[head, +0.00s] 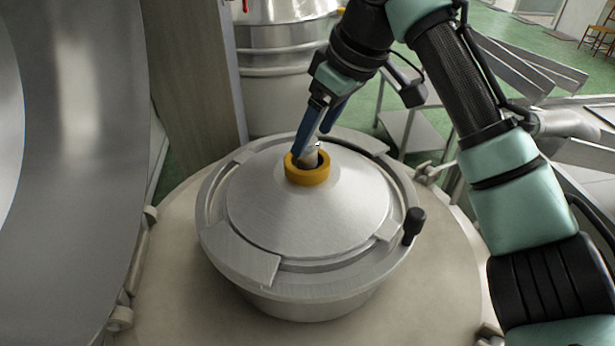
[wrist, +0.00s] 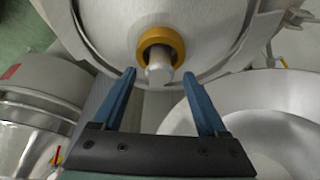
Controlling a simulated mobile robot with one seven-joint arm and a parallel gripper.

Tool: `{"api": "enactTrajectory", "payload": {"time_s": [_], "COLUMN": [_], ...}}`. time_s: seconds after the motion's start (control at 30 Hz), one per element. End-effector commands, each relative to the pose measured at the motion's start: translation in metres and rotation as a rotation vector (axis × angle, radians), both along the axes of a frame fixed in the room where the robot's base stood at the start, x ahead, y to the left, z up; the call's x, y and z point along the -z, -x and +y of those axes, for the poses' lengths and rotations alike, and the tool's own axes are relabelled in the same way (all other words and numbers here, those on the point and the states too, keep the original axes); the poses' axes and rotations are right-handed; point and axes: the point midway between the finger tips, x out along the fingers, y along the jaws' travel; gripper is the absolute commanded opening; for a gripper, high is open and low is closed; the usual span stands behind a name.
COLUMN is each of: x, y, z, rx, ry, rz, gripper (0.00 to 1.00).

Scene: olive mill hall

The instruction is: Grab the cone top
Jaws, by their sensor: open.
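The cone top is a brushed-metal cone (head: 300,215) seated on a round metal drum. A yellow ring (head: 307,169) circles a short pale knob (head: 311,155) at its peak. My gripper (head: 313,143) comes down over the peak, its blue fingers open. In the wrist view the knob (wrist: 158,72) lies in line with the gap between the open fingertips of my gripper (wrist: 160,74), with space on both sides. The yellow ring (wrist: 161,42) is just beyond the tips. The left finger partly covers the knob in the head view.
A black handle (head: 413,223) stands at the drum's right rim. A large metal vessel wall (head: 70,150) fills the left side. A shiny metal container (head: 285,85) stands behind. Metal racks and chutes (head: 530,75) are at the right, over a green floor.

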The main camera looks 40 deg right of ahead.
Motion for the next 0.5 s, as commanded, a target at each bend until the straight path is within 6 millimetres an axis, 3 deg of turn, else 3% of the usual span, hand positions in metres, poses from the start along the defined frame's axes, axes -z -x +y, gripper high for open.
{"api": "enactTrajectory", "payload": {"time_s": [0.2,0.43,0.5], "x": [0.022,0.025,0.025], "y": [-0.008,-0.009,-0.009], "z": [0.003,0.003,0.003], "rx": [0.0,0.0,-0.001], "ry": [0.0,0.001,0.001], "rz": [0.0,-0.001,-0.001], "gripper": [0.76,0.76,0.67]}}
